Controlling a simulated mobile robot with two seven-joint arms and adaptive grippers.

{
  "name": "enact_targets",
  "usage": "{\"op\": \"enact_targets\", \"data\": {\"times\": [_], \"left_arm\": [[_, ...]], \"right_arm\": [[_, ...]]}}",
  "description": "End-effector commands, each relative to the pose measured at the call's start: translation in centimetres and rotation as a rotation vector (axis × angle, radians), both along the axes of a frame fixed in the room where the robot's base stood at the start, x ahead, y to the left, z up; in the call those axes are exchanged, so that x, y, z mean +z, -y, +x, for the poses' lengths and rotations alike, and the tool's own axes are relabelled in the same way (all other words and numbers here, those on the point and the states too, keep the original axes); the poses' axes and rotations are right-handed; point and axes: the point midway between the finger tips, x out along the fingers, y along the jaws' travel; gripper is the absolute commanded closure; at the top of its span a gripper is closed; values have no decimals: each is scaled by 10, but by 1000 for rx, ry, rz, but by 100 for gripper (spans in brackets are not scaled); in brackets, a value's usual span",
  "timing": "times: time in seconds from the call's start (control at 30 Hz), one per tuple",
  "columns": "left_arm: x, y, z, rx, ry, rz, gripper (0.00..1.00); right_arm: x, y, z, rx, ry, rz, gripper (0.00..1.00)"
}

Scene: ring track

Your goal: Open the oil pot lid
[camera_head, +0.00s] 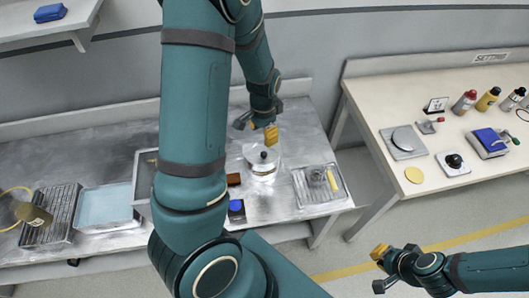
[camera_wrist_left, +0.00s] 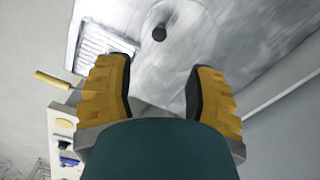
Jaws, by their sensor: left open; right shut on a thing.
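The oil pot (camera_head: 262,172) is a pale, round pot on the metal counter, with a lid carrying a dark knob (camera_head: 263,155). The lid looks seated on the pot. My left gripper (camera_head: 268,135) is above and just behind the knob, apart from it. In the left wrist view my left gripper (camera_wrist_left: 160,88) is open and empty, and the knob (camera_wrist_left: 160,33) shows beyond the fingertips, near the top. My right gripper (camera_head: 380,254) is far from the pot, at the lower right in front of the side table. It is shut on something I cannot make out.
A tray (camera_head: 300,188) with a yellow-handled tool stands right of the pot. A blue-topped item (camera_head: 236,206) and a brown block (camera_head: 233,179) are at its left. A side table (camera_head: 375,95) holds bottles and devices. My arm hides part of the counter.

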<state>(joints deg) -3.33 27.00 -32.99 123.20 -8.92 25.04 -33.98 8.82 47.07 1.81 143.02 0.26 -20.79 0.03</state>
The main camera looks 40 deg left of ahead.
Motion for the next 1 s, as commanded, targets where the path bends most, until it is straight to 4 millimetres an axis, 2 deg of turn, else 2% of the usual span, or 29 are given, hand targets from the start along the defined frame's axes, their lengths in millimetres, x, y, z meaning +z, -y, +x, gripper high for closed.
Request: {"op": "enact_targets", "data": {"times": [0.03,0.2,0.5,0.7,1.0], "left_arm": [[-13,0,-1,0,-6,0,46],[-47,0,-1,1,-4,-1,46],[-95,0,0,1,-2,0,46],[-108,0,0,2,1,-1,46],[-109,1,0,1,1,0,46]], "right_arm": [[-3,0,0,0,0,0,100],[-8,0,0,-1,1,-2,100],[-13,-1,1,-1,0,-3,100],[-14,-1,1,-1,0,-3,100],[-14,-1,1,-1,0,-3,100]]}}
